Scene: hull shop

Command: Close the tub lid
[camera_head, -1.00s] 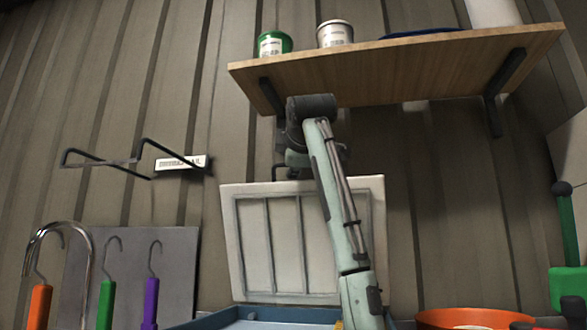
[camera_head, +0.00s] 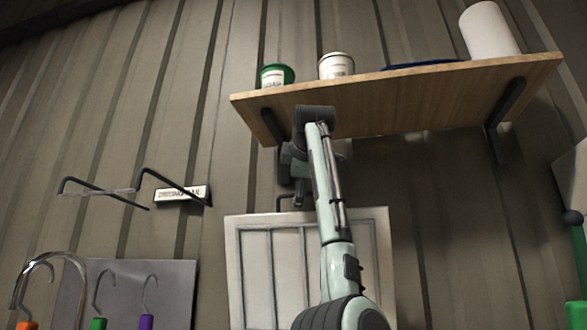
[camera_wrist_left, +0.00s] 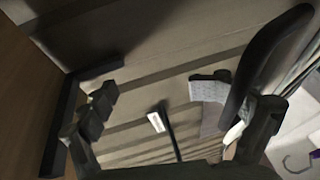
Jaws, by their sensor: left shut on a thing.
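The pale tub lid (camera_head: 275,265) stands raised, close to upright, against the wall in the head view. Its lower part and the tub are below the frame. A dark handle (camera_head: 283,201) shows at its top edge. My left gripper (camera_head: 299,198) is beside that handle, shut on it, though the exact contact is hard to see. My left arm crosses in front of the lid. In the left wrist view my left gripper's fingers (camera_wrist_left: 155,101) show dark, with the wall behind, and the grip itself is unclear. My right gripper is not in view.
A wooden shelf (camera_head: 400,98) juts out just above my left gripper, carrying a green tin (camera_head: 277,76), a white tin (camera_head: 337,66) and a white roll (camera_head: 489,30). A wall bracket (camera_head: 140,185) is at left. Hooked tools (camera_head: 102,295) hang at lower left.

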